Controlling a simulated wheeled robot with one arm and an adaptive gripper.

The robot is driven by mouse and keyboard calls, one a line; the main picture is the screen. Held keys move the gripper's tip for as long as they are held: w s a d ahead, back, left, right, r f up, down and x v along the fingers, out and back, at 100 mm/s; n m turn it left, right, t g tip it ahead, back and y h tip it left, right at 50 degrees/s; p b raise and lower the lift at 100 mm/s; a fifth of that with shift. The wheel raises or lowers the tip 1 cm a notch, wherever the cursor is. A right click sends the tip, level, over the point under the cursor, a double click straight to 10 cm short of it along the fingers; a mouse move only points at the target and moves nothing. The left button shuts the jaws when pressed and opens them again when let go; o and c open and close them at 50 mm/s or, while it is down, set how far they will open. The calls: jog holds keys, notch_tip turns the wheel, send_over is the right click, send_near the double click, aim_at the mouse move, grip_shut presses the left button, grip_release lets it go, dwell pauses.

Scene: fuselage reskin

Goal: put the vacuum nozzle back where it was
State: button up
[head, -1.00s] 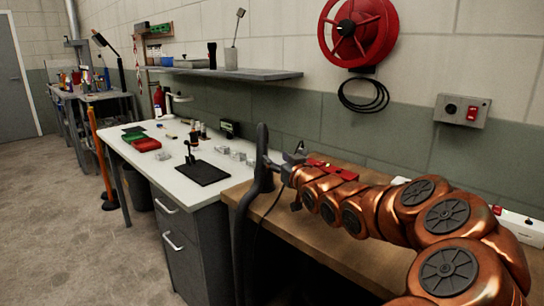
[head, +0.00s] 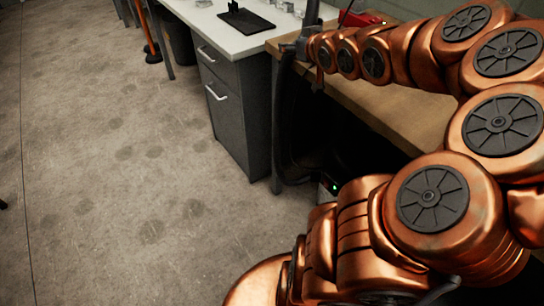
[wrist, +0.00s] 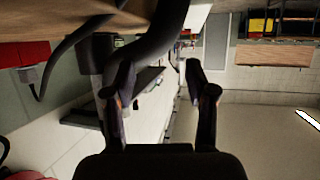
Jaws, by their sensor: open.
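The vacuum's dark hose and nozzle (head: 311,12) stand upright at the near left corner of the wooden bench in the head view, and the hose hangs down beside the bench. In the wrist view the dark tube (wrist: 165,38) curves from the top centre down to the left finger. A grey block-like bracket (wrist: 92,52) is beside it. My gripper (wrist: 160,98) is open, with its fingers apart and the tube near or behind the left one. I cannot tell whether they touch. In the head view my gripper (head: 299,48) is small and partly hidden at the bench corner.
The wooden bench (head: 395,115) runs under my arm, with a red object (head: 362,18) on top. A white-topped table (head: 225,42) with grey drawers (head: 222,95) adjoins it, bearing a black stand (head: 246,20). The floor (head: 120,190) at left is clear.

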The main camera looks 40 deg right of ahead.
jog(key=s+a+f+n+g+y, duration=0.1)
jog(key=s+a+f+g, duration=0.4)
jog(key=a, duration=0.4)
jog(key=s+a+f+n+g+y, duration=0.1)
jog(key=s+a+f+g, duration=0.25)
jog(key=a+f, duration=0.4)
jog(key=s+a+g, duration=0.3)
jog(key=s+a, duration=0.4)
jog(key=s, duration=0.4)
jog(key=s+a+g+y, duration=0.1)
jog(key=s+a+g, duration=0.3)
jog(key=s+a, duration=0.3)
jog(key=s, duration=0.4)
jog(key=shift+f+n, duration=0.25)
jog(key=shift+n, duration=0.15)
jog(key=shift+w, duration=0.1)
jog(key=s+p+v, duration=0.2)
jog(key=p+v, duration=0.8)
jog(key=s+r+p+v, duration=0.1)
jog(key=s+p+v, duration=0.1)
jog(key=p+v, duration=0.7)
jog(key=shift+s+r+t+p, duration=0.3)
jog(key=shift+r+t+p, duration=0.1)
jog(key=shift+r, duration=0.4)
jog(key=shift+d, duration=0.1)
